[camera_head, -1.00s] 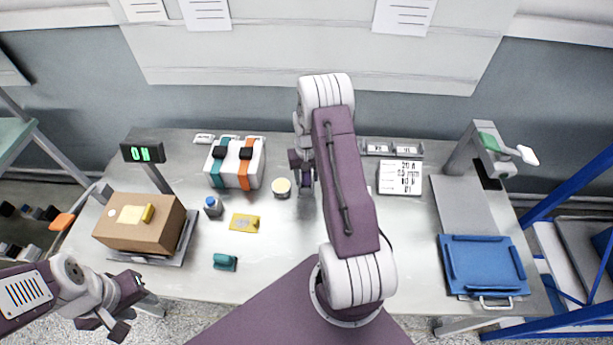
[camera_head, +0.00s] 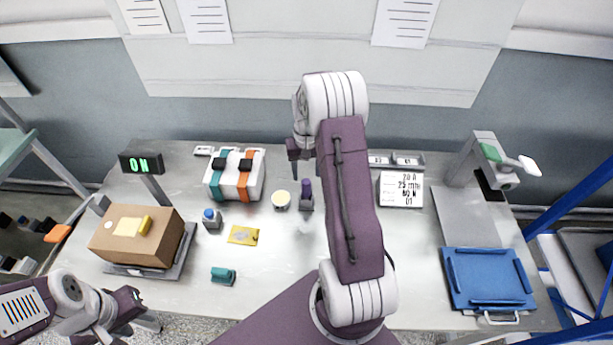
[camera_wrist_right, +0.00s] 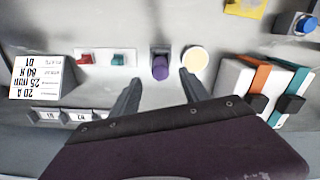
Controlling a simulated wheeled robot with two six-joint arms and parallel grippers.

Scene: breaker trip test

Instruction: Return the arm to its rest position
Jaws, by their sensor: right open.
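My right arm reaches up the middle of the head view. Its gripper (camera_head: 300,153) is above the back of the workbench, partly hidden by the arm. In the right wrist view the two fingers (camera_wrist_right: 157,88) are spread apart with nothing between them. A purple knob (camera_head: 306,192) stands on the bench in front of that gripper; in the wrist view the knob (camera_wrist_right: 160,67) is beyond the fingertips, apart from them. My left gripper (camera_head: 132,308) hangs at the lower left, near the bench's front edge; its finger opening is unclear.
Near the right gripper are a round cream disc (camera_head: 281,199), a white breaker unit (camera_head: 235,176) with teal and orange strips, and a printed card block (camera_head: 400,189). A cardboard box (camera_head: 137,238) sits left, a blue tray (camera_head: 487,277) right. The front middle bench is partly clear.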

